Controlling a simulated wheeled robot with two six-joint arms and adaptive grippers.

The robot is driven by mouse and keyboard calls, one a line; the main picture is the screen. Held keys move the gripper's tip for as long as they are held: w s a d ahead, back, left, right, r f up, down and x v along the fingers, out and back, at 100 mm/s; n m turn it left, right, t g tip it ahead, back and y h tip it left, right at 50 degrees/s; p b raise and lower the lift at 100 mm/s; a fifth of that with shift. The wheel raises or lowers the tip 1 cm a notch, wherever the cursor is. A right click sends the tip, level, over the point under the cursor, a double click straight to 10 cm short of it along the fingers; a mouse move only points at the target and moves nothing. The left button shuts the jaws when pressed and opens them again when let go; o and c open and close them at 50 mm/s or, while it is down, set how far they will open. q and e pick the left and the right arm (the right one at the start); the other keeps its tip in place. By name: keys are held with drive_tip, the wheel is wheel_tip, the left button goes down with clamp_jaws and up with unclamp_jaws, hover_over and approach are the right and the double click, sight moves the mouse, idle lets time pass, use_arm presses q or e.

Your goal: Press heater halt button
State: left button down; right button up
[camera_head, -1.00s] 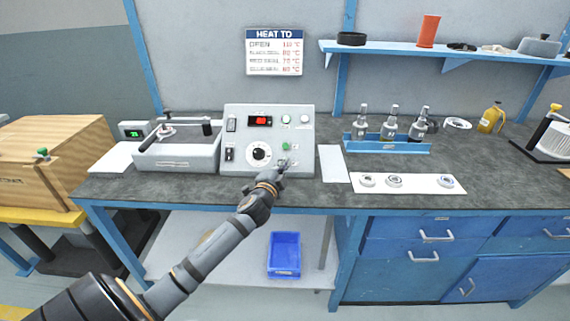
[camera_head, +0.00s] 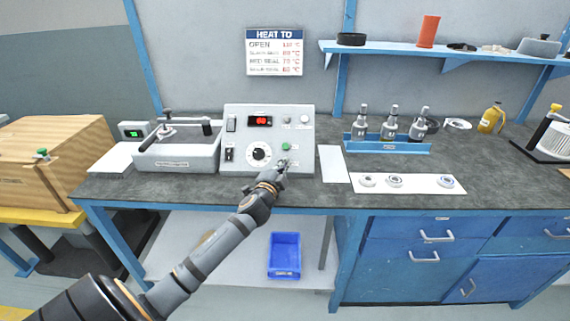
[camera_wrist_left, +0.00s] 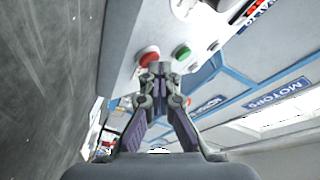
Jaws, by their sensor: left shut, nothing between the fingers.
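A pale grey control box (camera_head: 240,166) stands on the bench with a red-lit display (camera_head: 260,121), a round dial (camera_head: 259,153) and a green button (camera_head: 286,146). My left gripper (camera_head: 284,163) is shut and empty at the lower right of its front. In the left wrist view the shut fingertips (camera_wrist_left: 160,70) are right at a red button (camera_wrist_left: 149,56), beside the green button (camera_wrist_left: 181,52). I cannot tell whether they touch it. The red button is hidden by the gripper in the head view. A lamp (camera_head: 286,120) above the green button is dark. My right gripper is not in view.
A grey tray device (camera_head: 176,157) with a small green-lit readout (camera_head: 133,134) stands left of the box. A white card (camera_head: 333,164), a blue bottle rack (camera_head: 390,147) and a white strip with round parts (camera_head: 420,184) lie to the right.

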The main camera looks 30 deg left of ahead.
use_arm(q)
drive_tip(key=shift+s+d+r+p, duration=0.25)
drive_tip(key=shift+s+r+p, duration=0.25)
drive_tip(key=shift+p, duration=0.1)
drive_tip(key=s+r+p, duration=0.1)
drive_tip(key=s+d+r+p, duration=0.2)
drive_tip(key=shift+r, duration=0.25)
idle(0.4)
idle(0.7)
